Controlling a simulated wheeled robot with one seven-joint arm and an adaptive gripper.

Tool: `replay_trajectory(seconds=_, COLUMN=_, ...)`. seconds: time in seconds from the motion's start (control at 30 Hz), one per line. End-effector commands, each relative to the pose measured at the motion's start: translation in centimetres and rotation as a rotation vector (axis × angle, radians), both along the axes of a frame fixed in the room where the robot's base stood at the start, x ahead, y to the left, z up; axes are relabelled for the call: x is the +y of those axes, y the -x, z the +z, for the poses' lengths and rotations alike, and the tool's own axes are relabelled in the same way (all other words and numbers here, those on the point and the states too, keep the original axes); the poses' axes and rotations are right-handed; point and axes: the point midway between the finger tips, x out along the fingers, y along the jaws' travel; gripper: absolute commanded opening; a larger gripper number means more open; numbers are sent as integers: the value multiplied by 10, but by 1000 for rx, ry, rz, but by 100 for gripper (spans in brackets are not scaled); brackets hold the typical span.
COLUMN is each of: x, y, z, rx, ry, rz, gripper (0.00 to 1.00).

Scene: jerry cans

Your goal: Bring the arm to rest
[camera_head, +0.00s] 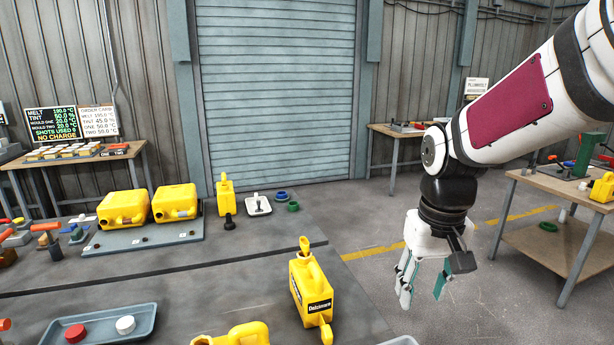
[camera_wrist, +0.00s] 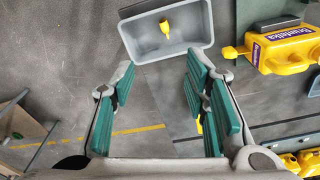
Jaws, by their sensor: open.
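My gripper (camera_head: 424,284) hangs fingers-down at the end of my arm, to the right of the dark table and over the concrete floor. Its teal-padded fingers are apart with nothing between them; in the wrist view (camera_wrist: 157,100) bare floor shows in the gap. My arm reaches in from the upper right, bent at the black wrist joint.
A labelled yellow can (camera_head: 312,292) stands near the table's right edge (camera_head: 345,275). A grey bin (camera_wrist: 145,45) holding a small yellow piece lies beyond my fingertips in the wrist view. A wooden workbench (camera_head: 545,187) stands at right. Floor between is clear.

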Motion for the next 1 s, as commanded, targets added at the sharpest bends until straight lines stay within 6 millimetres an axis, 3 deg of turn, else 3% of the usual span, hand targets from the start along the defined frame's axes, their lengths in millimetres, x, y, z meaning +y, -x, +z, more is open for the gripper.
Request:
replay_trajectory(seconds=0.1, x=0, y=28, z=27, rx=-75, ry=-2, rz=-5, gripper=42)
replay_trajectory(seconds=0.3, x=-1, y=76, z=56, rx=-192, ry=-5, rz=-13, gripper=42)
replay_trajectory(seconds=0.6, x=-1, y=138, z=72, rx=-348, ry=-11, rz=-22, gripper=42)
replay_trajectory(seconds=0.8, x=-1, y=156, z=72, rx=-393, ry=-13, rz=-26, gripper=42)
replay_trajectory(seconds=1.0, x=-1, y=157, z=72, rx=-397, ry=-14, rz=-25, gripper=42)
